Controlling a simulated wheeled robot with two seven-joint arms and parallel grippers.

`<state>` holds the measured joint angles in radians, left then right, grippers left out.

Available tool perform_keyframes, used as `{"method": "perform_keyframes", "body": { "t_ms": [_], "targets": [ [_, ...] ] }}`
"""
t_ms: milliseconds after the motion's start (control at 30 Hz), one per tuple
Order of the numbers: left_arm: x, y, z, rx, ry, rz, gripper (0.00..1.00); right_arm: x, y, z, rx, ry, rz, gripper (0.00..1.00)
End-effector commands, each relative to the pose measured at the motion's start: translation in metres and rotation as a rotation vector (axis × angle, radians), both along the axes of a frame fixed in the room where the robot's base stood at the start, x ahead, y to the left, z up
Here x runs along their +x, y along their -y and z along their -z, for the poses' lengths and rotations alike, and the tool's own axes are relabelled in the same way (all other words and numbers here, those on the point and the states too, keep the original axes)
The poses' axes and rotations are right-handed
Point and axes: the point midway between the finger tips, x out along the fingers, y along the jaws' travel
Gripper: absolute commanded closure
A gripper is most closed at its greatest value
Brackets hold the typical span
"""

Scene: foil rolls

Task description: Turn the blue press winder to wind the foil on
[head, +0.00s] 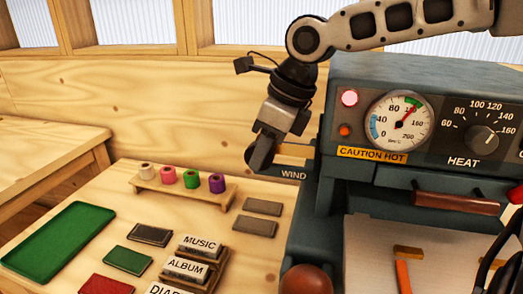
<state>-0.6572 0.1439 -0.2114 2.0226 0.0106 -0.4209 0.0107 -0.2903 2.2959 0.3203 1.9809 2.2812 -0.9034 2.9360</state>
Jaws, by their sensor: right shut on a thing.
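The blue-grey press (350,75) stands at the right of the head view, with a dial, a heat knob and a "CAUTION HOT" label. Its winder (292,150) sticks out from the press's left side above the word "WIND"; a brass-coloured shaft shows. My right gripper (262,152) reaches down from above and is shut on the winder's outer end, which the fingers mostly hide. Several foil rolls (191,179) in white, pink, green and purple stand on a small wooden rack left of the press. My left gripper is not in view.
A green tray (58,242) lies at the left of the wooden table. A round brown knob (306,280) is at the press's front. A wooden wall stands behind.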

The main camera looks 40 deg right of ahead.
Motion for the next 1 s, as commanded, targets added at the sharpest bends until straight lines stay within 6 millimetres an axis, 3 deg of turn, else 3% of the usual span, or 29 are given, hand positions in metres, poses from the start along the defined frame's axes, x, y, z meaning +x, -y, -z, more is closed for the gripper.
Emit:
{"method": "perform_keyframes", "body": {
  "t_ms": [67,100,167,567,700,1000],
  "targets": [
    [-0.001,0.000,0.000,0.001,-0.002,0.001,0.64,0.000,0.000,-0.001,0.000,0.001,0.000,1.00],
    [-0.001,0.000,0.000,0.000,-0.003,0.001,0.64,0.000,0.000,-0.001,0.000,0.001,0.000,0.70],
    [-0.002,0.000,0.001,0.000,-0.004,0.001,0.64,0.000,0.000,-0.001,0.000,0.001,0.000,0.56],
    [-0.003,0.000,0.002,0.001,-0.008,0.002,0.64,0.001,0.000,-0.009,-0.002,0.003,0.000,0.56],
    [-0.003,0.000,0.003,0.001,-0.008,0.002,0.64,0.001,0.000,-0.033,-0.001,0.006,0.001,0.56],
    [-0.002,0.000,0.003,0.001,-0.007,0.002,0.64,-0.040,-0.026,-0.090,-0.001,0.008,-0.001,0.56]
  ]
}}
